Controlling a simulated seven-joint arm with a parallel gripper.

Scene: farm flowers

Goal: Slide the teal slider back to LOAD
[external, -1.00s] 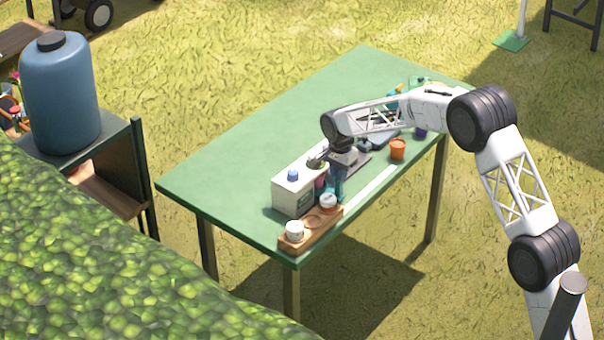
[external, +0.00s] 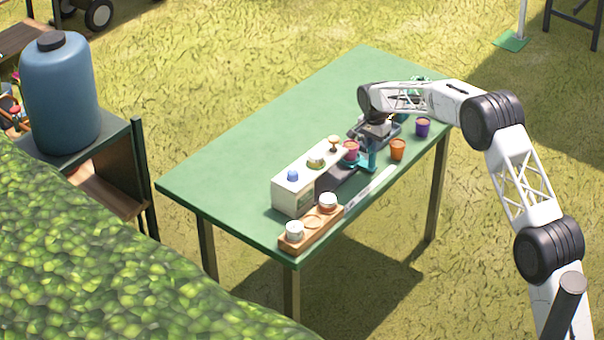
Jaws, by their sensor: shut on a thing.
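The teal slider (external: 368,162) is at the far right end of a dark track (external: 343,182), which runs along the front of a white box (external: 294,194). A reddish-purple pot (external: 351,150) sits at the slider, on its left side. My gripper (external: 373,144) points down over the slider and is shut on it. The fingertips are small and partly hidden by the wrist. A LOAD marking is too small to read.
A wooden tray (external: 312,233) with white cups stands at the near corner. An orange pot (external: 398,149) and a purple pot (external: 422,127) stand right of the slider. The box top carries a blue knob (external: 292,175) and other small pieces. The green table's left side is clear.

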